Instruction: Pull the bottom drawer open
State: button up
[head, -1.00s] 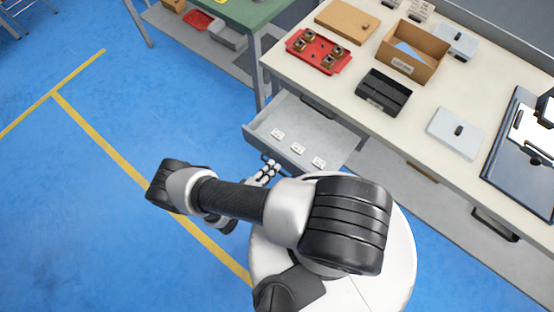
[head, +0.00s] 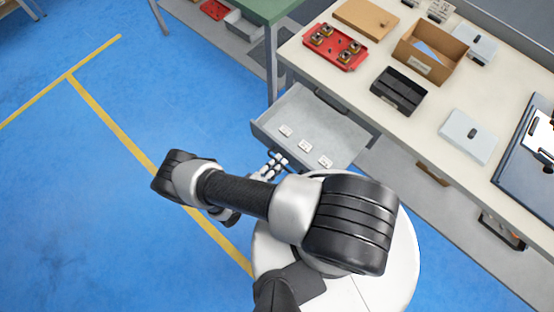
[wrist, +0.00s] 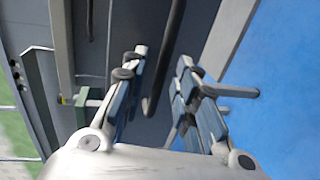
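The bottom drawer (head: 350,146) stands well out from under the workbench in the head view, with three small white labelled pieces (head: 305,145) inside. A dark handle above it, under the bench top, belongs to a shut upper drawer (head: 330,101). My gripper (head: 277,162) is low at the open drawer's front, partly hidden by my arm. In the wrist view my gripper (wrist: 162,60) has its fingers apart. A dark bar handle (wrist: 174,40) runs between them, with visible gaps on both sides. I cannot tell whether it touches the fingers deeper in.
The workbench top (head: 300,50) holds a red tray (head: 335,47), a cardboard box (head: 428,66), a black bin (head: 398,92) and a light grey case (head: 468,136). A green table (head: 262,8) stands at back left. Blue floor is free on the left.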

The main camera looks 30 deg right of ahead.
jog(key=v, duration=1.2)
jog(key=shift+f, duration=0.1)
dwell(0.4)
